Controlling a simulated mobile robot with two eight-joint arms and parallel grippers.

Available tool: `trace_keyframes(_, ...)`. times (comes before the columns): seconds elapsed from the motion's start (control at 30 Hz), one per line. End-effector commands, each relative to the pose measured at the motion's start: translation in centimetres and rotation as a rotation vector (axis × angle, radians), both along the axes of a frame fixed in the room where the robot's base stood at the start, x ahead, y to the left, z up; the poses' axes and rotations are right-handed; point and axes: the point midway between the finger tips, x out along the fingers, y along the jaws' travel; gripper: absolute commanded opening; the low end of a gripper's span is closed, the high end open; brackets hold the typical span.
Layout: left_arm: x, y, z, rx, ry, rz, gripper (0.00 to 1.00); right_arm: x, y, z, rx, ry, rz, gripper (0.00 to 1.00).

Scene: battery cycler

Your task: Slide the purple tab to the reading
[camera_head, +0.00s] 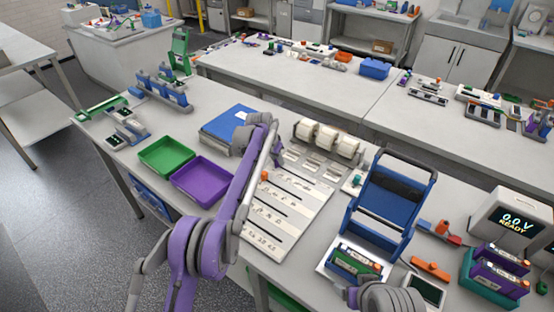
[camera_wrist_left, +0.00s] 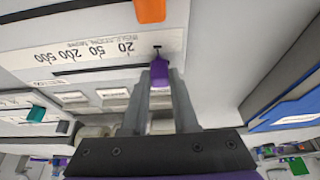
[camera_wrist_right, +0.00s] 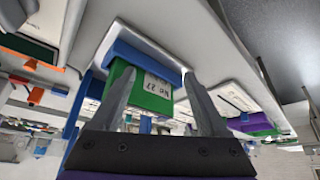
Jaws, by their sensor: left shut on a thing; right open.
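The purple tab (camera_wrist_left: 159,72) stands in a slot of the white scale board (camera_head: 290,215). In the left wrist view it is at the slot's end beside the mark 20; the marks 50, 200 and 500 run off to the left. My left gripper (camera_wrist_left: 160,100) is shut on the purple tab, with one finger on each side. In the head view my left arm hides most of this gripper and the tab. My right gripper (camera_wrist_right: 160,90) is open and empty, with its fingers in front of a green block (camera_wrist_right: 150,92) with a white label.
An orange tab (camera_head: 264,175) sits in a neighbouring slot. White rolls (camera_head: 326,137) stand behind the board. Green (camera_head: 166,155) and purple (camera_head: 202,181) trays lie to the left. A blue frame (camera_head: 395,190) and a display reading 0.0V READY (camera_head: 517,222) stand right.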

Motion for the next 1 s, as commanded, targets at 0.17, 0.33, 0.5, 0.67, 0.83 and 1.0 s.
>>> trace_keyframes(0.17,0.0,0.0,0.0,0.000,0.000,0.000,0.00,0.0,0.0,0.0,0.000,0.000,0.000,0.78)
trace_keyframes(0.33,0.0,0.0,0.0,0.000,0.000,0.000,0.00,0.0,0.0,0.0,0.000,0.000,0.000,0.78)
trace_keyframes(0.5,0.0,0.0,0.0,0.000,0.000,0.000,0.00,0.0,0.0,0.0,0.000,0.000,0.000,0.78)
trace_keyframes(0.67,0.0,0.0,0.1,0.000,0.000,0.000,0.00,0.0,0.0,0.0,0.000,0.000,0.000,0.78)
trace_keyframes(0.83,-0.5,-0.7,0.0,0.000,0.000,-0.001,0.00,-0.1,0.0,-0.3,0.000,0.002,0.000,0.78)
trace_keyframes(1.0,-3.0,-4.1,-0.3,-0.002,0.002,-0.007,0.00,-0.7,0.0,-1.5,0.000,0.012,0.000,0.78)
